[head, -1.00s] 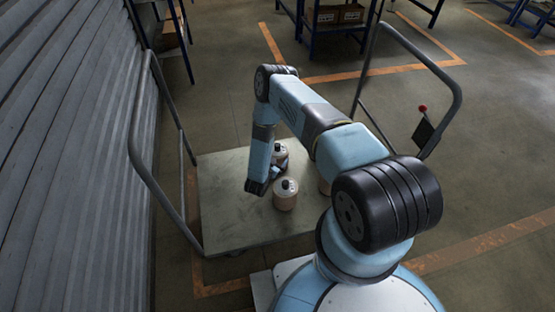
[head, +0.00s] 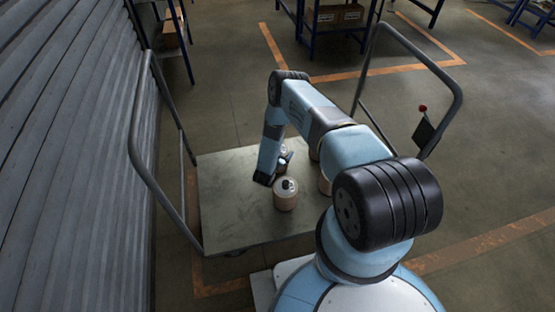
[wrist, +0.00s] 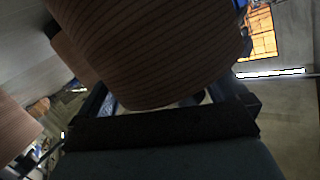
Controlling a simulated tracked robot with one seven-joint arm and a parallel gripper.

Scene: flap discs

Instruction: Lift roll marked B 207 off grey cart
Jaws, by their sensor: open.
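Several rolls stand on the grey cart (head: 225,205). One roll (head: 285,196), pale brown with a dark core on top, stands upright at the front. Another roll (head: 283,163) stands behind it, partly hidden by my gripper (head: 270,178). A third roll (head: 325,183) is mostly behind my arm. In the wrist view a large brown ridged roll (wrist: 150,45) fills the space between the open fingers of my gripper (wrist: 165,95). I cannot tell whether the fingers touch it. No marking is readable, so I cannot tell which roll is B 207.
The cart has a tall tube handle at the left (head: 150,150) and another at the right (head: 455,95). A corrugated grey wall (head: 75,160) stands close on the left. Blue shelving (head: 335,20) is at the back. The cart's left deck is clear.

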